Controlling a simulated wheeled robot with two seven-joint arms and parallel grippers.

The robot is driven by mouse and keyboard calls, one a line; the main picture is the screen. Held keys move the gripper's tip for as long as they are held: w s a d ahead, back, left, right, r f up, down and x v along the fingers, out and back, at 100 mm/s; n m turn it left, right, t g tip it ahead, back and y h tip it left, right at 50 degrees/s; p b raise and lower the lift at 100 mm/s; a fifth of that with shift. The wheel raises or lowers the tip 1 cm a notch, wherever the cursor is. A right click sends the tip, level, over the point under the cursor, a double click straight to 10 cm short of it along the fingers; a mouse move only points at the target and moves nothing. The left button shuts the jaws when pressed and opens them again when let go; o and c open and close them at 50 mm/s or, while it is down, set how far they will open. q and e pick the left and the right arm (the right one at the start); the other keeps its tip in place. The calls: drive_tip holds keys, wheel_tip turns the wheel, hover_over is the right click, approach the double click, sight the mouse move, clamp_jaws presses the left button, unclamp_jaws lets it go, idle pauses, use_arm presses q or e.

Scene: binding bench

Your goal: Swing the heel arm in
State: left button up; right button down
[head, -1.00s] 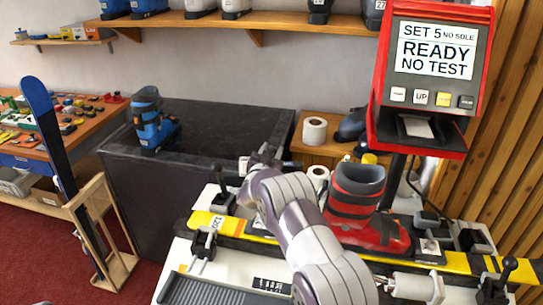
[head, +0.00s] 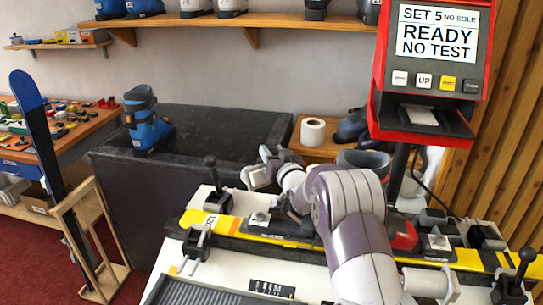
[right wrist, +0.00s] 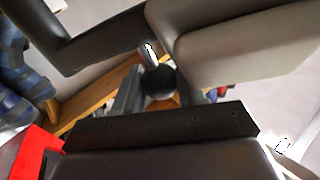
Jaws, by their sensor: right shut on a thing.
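A ski with yellow ends (head: 240,226) lies across the white bench (head: 215,268). The red and grey boot (head: 403,237) stands on it, mostly hidden behind my right arm. My right gripper (head: 270,172) is above the ski, left of the boot. In the right wrist view, a black ball knob (right wrist: 160,82) on a short metal stem is between the fingers, and the gripper is shut on it. I cannot tell from these frames which bench arm the knob belongs to. The heel arm is not clearly identifiable. My left gripper is not in view.
Black-knobbed levers stand at the left (head: 210,165) and right (head: 527,258) of the bench. The red tester display (head: 430,55) reads "READY NO TEST". A dark counter with a blue boot (head: 147,125) stands behind. An upright ski (head: 45,150) is at left.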

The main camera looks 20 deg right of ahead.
drive_tip(key=shift+f, duration=0.1)
idle(0.3)
drive_tip(key=c, duration=0.7)
unclamp_jaws()
drive_tip(key=shift+s, duration=0.1)
drive_tip(key=s+b, duration=0.2)
drive_tip(key=s, duration=1)
drive_tip(key=shift+s+a, duration=0.25)
drive_tip(key=shift+s, duration=0.05)
drive_tip(key=shift+c, duration=0.3)
